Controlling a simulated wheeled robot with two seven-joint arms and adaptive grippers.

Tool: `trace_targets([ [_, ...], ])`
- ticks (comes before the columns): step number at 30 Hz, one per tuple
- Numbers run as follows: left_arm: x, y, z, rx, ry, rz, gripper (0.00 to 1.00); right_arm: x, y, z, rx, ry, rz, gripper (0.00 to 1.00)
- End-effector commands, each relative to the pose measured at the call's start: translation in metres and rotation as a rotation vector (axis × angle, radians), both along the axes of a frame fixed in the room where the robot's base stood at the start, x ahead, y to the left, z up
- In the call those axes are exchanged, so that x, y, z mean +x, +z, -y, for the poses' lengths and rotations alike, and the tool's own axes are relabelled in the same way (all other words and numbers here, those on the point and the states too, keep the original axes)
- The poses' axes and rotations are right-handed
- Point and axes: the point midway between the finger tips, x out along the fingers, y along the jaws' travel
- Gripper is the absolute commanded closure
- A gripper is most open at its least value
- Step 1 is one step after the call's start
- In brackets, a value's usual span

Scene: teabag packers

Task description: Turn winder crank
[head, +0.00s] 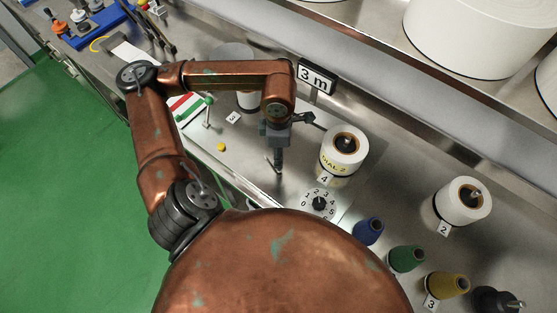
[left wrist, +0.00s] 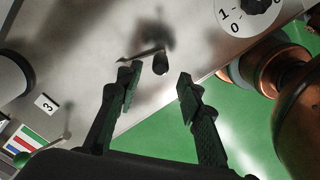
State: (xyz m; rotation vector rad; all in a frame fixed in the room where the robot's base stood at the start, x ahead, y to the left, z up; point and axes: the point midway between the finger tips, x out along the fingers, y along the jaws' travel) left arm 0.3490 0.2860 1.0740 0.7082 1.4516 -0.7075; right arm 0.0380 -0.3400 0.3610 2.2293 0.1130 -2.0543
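A small crank with a thin metal arm and a dark upright grip (left wrist: 160,63) stands on the steel bench in the left wrist view. In the head view its thin arm (head: 270,163) shows just beside my gripper. My left gripper (left wrist: 158,88) is open and empty, pointing down at the bench, with the grip ahead of and between its fingertips. In the head view the left gripper (head: 278,158) is seen side-on. Whether a finger touches the crank cannot be told. My right gripper is out of view.
A numbered dial (head: 319,203) and a white reel (head: 344,150) are to the right. A "3 m" sign (head: 316,77) stands behind. A green-knobbed lever (head: 208,100) is at left. Blue (head: 369,231), green (head: 406,258) and yellow (head: 447,285) cones stand at front right.

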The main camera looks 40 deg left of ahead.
Motion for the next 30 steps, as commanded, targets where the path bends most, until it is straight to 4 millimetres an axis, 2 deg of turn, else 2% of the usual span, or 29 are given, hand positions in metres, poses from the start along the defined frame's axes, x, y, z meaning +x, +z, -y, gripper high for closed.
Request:
trace_targets([
  [3,0.001,0.023,0.000,0.000,0.000,0.004,0.66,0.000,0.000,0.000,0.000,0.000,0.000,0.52],
  [9,0.000,0.046,0.000,0.000,0.001,0.000,0.66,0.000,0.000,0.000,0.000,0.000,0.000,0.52],
  [30,0.000,0.050,0.000,-0.001,0.001,-0.001,0.66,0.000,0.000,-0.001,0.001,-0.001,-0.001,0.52],
])
